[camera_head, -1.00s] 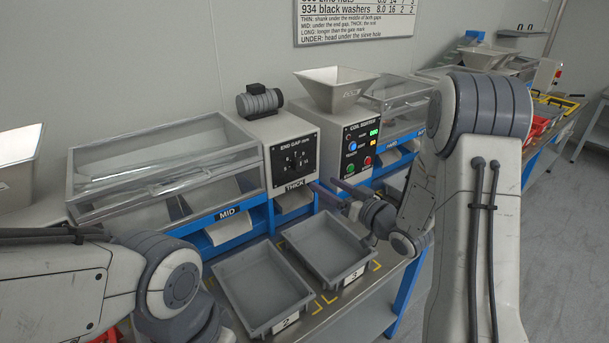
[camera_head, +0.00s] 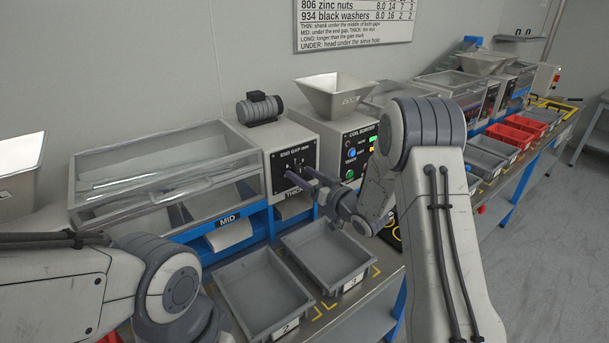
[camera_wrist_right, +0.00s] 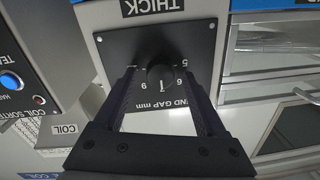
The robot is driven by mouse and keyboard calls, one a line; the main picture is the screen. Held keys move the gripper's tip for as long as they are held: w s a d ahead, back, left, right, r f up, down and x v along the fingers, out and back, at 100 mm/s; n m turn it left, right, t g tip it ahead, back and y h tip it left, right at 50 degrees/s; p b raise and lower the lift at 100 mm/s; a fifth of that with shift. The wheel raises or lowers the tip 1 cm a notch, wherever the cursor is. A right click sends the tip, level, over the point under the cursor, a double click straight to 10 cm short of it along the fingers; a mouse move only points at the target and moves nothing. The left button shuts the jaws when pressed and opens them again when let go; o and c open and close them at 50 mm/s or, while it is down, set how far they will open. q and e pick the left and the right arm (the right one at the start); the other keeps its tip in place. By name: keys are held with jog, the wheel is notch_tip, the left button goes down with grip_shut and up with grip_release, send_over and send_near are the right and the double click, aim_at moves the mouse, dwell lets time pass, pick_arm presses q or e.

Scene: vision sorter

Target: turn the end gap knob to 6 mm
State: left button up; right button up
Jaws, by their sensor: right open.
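The end gap knob (camera_wrist_right: 160,77) is a round black knob on the black END GAP mm plate (camera_wrist_right: 120,48), seen upside down in the right wrist view. Printed numbers 5, 6 and 9 show around it; I cannot read its setting surely. In the head view the plate (camera_head: 305,157) is on the white machine front, and my gripper hides the knob. My right gripper (camera_head: 301,176) is open in front of the plate, its two dark fingers on either side of the knob in the wrist view. Contact cannot be told. My left gripper is out of view.
The coil sorter panel (camera_head: 359,151) with buttons is just right of the knob box. Two grey trays (camera_head: 262,292) stand on the bench below. A clear-lidded MID machine (camera_head: 160,175) is to the left. A THICK chute sits under the plate.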

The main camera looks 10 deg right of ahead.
grip_shut()
jog(key=shift+f+n+b, duration=0.15)
jog(key=shift+n+b, duration=1.05)
jog(key=shift+b, duration=0.25)
jog(key=n+b, duration=0.3)
jog(key=shift+b, duration=0.3)
jog(key=n+b, duration=0.4)
jog(key=shift+a, duration=0.1)
jog(key=shift+r, duration=0.2)
grip_release()
jog(key=shift+s, duration=0.15)
